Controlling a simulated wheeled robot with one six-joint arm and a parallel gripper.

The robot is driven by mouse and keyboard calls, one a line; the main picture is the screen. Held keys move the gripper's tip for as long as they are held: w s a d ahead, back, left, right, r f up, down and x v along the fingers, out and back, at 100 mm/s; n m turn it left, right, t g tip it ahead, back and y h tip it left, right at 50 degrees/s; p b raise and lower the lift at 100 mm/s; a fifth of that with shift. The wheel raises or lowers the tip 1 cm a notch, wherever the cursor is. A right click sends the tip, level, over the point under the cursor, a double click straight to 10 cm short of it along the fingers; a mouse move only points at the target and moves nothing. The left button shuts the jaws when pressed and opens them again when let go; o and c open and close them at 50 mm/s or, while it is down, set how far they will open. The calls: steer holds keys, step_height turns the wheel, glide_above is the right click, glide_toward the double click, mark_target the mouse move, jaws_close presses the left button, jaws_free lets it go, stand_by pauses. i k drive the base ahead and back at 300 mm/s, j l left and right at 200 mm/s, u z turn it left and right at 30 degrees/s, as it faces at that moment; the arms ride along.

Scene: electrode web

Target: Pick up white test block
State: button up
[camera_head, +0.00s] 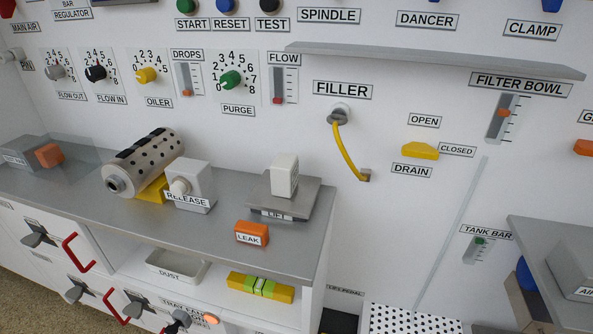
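A white test block (284,176) stands upright on a grey plate (304,196) labelled LIFT, near the right end of the grey counter. It is slightly tilted in the picture because the camera view is tilted. Its front and one side show, and nothing covers it. My gripper is not in view.
A box labelled RELEASE (188,187) and a perforated roller (145,162) sit left of the block. An orange LEAK block (252,233) lies in front. A wall shelf (440,60) juts out above. A yellow hose (346,150) hangs to the right.

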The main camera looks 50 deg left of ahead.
mark_target(284, 169)
steer(key=u, duration=1.95)
